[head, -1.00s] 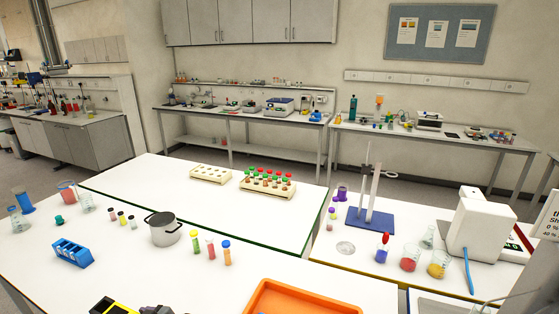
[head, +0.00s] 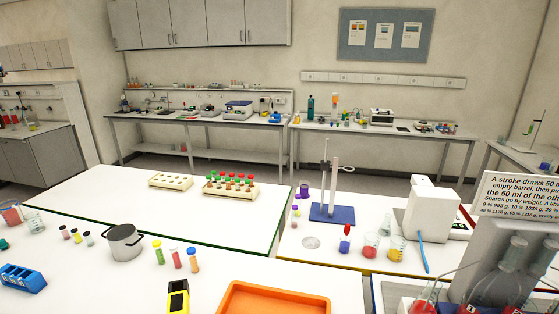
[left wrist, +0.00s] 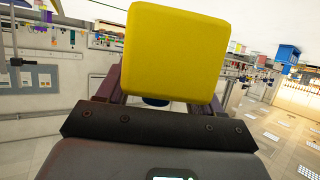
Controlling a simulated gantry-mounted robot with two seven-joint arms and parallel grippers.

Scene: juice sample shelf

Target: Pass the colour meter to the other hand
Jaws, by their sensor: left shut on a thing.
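The colour meter (head: 178,297), yellow with a dark face, shows at the bottom edge of the head view, in front of the small tubes and left of the orange tray. In the left wrist view its plain yellow body (left wrist: 176,52) fills the upper middle. My left gripper (left wrist: 160,100) is shut on it, with a dark finger at either side below the yellow body. The left gripper cannot be made out in the head view. My right gripper is in neither view.
An orange tray (head: 232,307) lies right of the meter. Glass flasks (head: 500,270) and a sign (head: 520,200) are at the right.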

